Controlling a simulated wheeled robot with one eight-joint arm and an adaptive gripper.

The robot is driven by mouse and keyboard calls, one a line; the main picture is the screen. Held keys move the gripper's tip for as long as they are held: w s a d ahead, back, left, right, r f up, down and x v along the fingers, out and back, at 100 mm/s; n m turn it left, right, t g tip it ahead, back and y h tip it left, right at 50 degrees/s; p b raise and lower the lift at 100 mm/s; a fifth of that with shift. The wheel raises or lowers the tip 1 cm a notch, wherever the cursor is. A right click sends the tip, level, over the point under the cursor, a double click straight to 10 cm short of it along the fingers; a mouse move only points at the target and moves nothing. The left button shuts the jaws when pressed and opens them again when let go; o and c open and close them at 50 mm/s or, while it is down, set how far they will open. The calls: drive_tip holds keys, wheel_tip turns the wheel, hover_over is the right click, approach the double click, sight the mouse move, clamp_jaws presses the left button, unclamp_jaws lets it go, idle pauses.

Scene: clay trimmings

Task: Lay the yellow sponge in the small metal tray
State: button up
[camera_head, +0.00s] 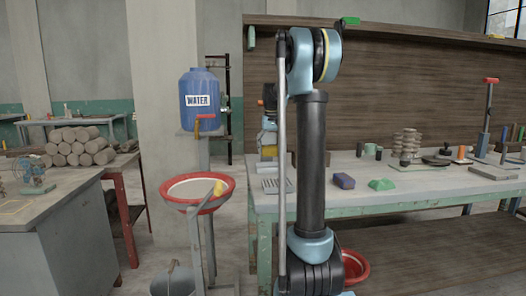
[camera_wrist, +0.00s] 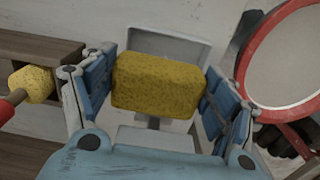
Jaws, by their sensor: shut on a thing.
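The yellow sponge (camera_wrist: 157,85) is a thick block held between the two blue fingers of my gripper (camera_wrist: 158,92) in the wrist view. The small metal tray (camera_wrist: 178,48) is pale grey and shows behind and below the sponge, which hides its middle. In the head view, the tray (camera_head: 277,186) lies at the left end of the long workbench. There my gripper (camera_head: 268,126) is above the tray, partly hidden behind my arm. The sponge (camera_head: 268,138) appears as a small yellow patch under it, apart from the tray.
A yellow round sponge on a red handle (camera_wrist: 32,84) is at the left of the wrist view. A red-rimmed basin (camera_head: 180,204) stands left of the workbench (camera_head: 400,201). A purple block (camera_head: 344,181) and a green lump (camera_head: 381,184) lie to the tray's right.

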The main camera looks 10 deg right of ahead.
sight(269, 156)
drive_tip(key=shift+a, duration=0.5)
drive_tip(key=shift+f, duration=3.25)
drive_tip(key=o, duration=1)
drive_tip(key=shift+f, duration=0.1)
